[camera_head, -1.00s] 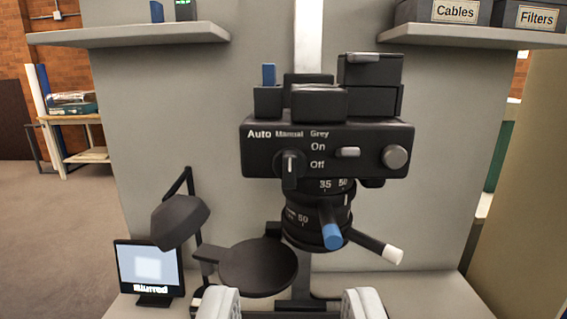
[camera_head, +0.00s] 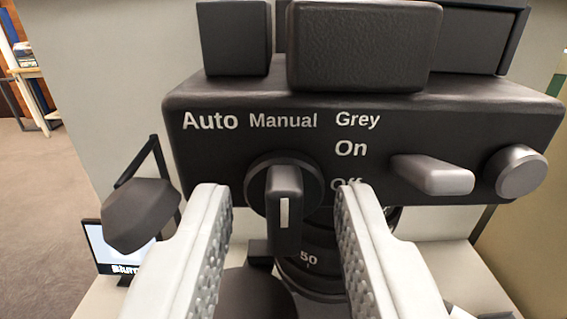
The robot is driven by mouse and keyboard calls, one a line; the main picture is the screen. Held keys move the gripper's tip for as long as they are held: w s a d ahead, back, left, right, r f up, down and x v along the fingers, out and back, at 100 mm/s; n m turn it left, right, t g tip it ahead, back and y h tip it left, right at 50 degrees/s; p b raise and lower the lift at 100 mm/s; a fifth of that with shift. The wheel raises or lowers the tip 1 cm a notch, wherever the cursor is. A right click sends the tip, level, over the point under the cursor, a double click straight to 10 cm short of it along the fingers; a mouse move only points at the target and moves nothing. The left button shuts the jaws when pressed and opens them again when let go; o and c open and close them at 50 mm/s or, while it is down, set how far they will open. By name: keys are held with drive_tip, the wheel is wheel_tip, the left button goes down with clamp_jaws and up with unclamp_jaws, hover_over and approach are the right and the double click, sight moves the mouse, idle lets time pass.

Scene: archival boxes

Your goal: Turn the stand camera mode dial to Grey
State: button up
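The stand camera (camera_head: 455,115) fills the upper part of the view, a black body with the words Auto, Manual and Grey (camera_head: 357,119) along its top left. The mode dial (camera_head: 284,190) is a round black knob with a raised grip bar below these words. The bar stands about upright, and its white line is on the lower half. My gripper (camera_head: 280,200) is open, with one pale finger on each side of the bar and a gap on both sides. The right finger partly covers the word Off. I cannot tell whether the fingertips reach the dial's depth.
Right of the dial are a light grey On/Off switch (camera_head: 432,174) and a round grey knob (camera_head: 520,172). A lens ring (camera_head: 308,258) sits below the dial. A dark lamp head (camera_head: 140,214) and a small screen (camera_head: 103,250) stand at lower left.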

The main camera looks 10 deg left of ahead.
drive_tip(key=shift+w, duration=0.45)
drive_tip(key=c, duration=0.6)
drive_tip(key=m, duration=0.5)
drive_tip(key=shift+f+m, duration=0.1)
drive_tip(key=shift+m, duration=2.3)
